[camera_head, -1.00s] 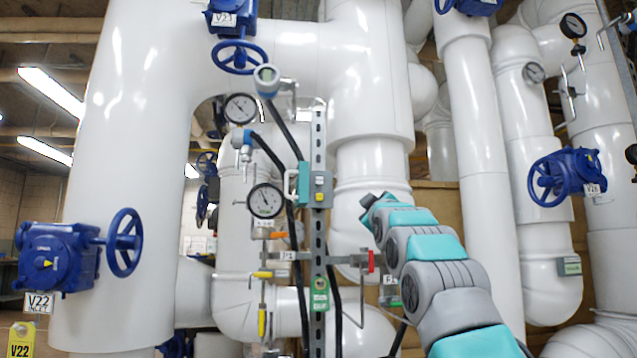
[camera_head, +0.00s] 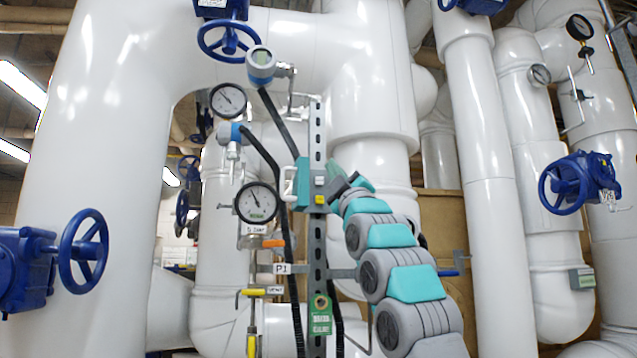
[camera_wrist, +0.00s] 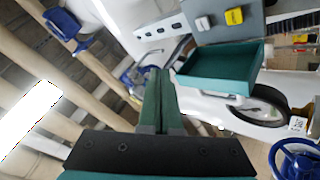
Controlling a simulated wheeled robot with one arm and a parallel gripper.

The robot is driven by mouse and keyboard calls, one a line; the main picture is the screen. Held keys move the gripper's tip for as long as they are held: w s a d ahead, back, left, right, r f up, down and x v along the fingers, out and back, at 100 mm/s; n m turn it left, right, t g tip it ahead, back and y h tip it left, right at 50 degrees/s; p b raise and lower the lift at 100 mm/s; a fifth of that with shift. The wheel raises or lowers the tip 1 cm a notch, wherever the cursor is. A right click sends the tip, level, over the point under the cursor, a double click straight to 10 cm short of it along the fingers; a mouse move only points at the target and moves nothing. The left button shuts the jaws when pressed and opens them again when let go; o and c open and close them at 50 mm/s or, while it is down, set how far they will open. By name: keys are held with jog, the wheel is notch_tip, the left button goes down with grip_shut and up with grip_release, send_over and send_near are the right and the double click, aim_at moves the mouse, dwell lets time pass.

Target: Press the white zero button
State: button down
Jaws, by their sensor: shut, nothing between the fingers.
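A small box with a grey face and teal sides (camera_head: 305,186) is mounted on the upright perforated rail. In the wrist view the white button (camera_wrist: 203,23) and the yellow button (camera_wrist: 234,16) sit side by side at the top right. My gripper (camera_wrist: 158,73) is shut and empty, its fingertips left of and below the white button in that picture, apart from it. In the head view my gripper (camera_head: 339,184) is just right of the box, partly hidden by my wrist.
Round gauges (camera_head: 256,202) and (camera_head: 228,100) hang left of the rail (camera_head: 318,250). A yellow-handled valve (camera_head: 253,292) and a green tag (camera_head: 320,316) are below. Thick white pipes (camera_head: 372,80) and blue handwheels (camera_head: 83,248) surround the spot.

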aim_at(319, 181)
jog(key=shift+w+a+p, duration=0.4)
jog(key=shift+w+p, duration=1)
jog(key=shift+w+a+p, duration=0.4)
jog(key=shift+w+p, duration=0.95)
jog(key=shift+w, duration=0.1)
jog(key=shift+w+a+p, duration=0.4)
jog(key=shift+w+p, duration=1)
jog(key=shift+w, duration=0.1)
jog(key=shift+w+r+p, duration=0.1)
jog(key=shift+w+p, duration=0.05)
jog(key=shift+p, duration=0.3)
jog(key=shift+w+a, duration=0.1)
jog(key=shift+w, duration=0.05)
